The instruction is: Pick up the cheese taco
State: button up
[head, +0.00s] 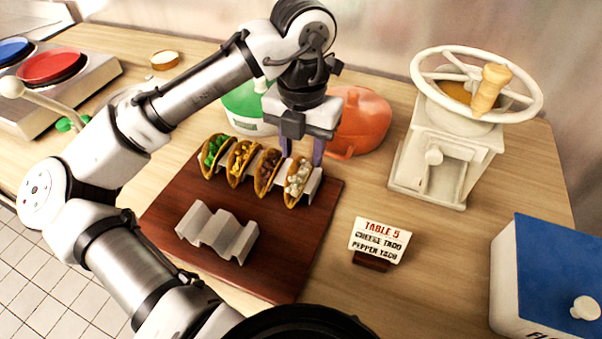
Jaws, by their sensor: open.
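Several tacos stand in a row in a metal holder on a dark red-brown board (262,281). From left to right are a green-filled taco (212,155), a yellow-filled taco (241,162), a brown-filled taco (267,172) and a white-filled taco (298,182). The yellow filling looks like cheese; no taco is labelled. My gripper (302,153) points down, open, at the far right end of the row. Its fingers are apart, behind or above the brown-filled and white-filled tacos. I cannot tell its exact height or whether it touches them. Nothing shows between the fingers.
An empty wavy metal holder (218,234) sits on the board's near side. A sign (379,240) reads Table 5, cheese taco, pepper taco. Green (246,107) and orange (364,121) containers stand behind my gripper. A white grinder (445,150) and blue-lidded box (545,280) are right.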

aim_at(301, 167)
notch_tip(301, 167, down, 4)
jog(key=shift+a+f+p, duration=0.1)
jog(key=shift+p, duration=0.2)
jog(key=shift+c, duration=0.4)
jog(key=c, duration=0.6)
